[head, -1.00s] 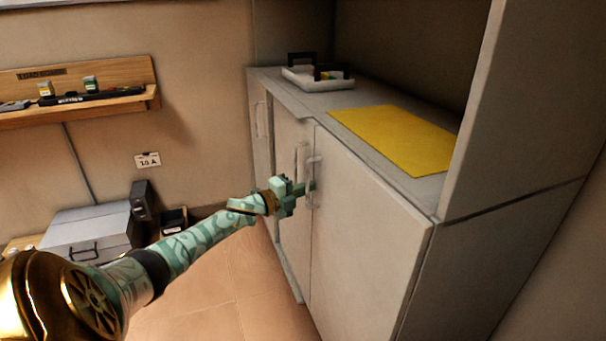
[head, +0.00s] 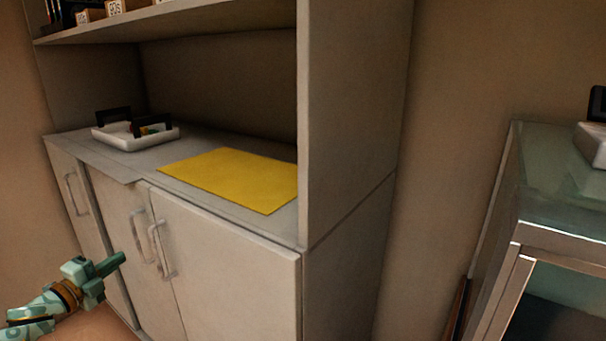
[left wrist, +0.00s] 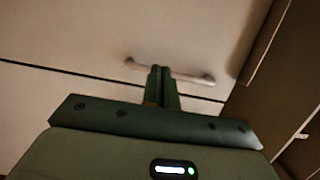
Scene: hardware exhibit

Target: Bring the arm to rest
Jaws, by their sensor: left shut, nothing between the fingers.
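My left gripper (head: 110,264) is at the lower left of the head view, in front of the grey cabinet (head: 225,275). Its fingers are shut and empty, and they look apart from the door handles. In the left wrist view the closed fingers (left wrist: 163,82) point at a cabinet door, with a bar handle (left wrist: 190,76) showing behind their tips. My right gripper is not in view.
A yellow mat (head: 235,178) and a white tray (head: 135,137) with black handles lie on the cabinet top. A shelf (head: 180,18) with small boxes runs above. A glass-topped case (head: 560,215) stands at the right. Bare wall shows between cabinet and case.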

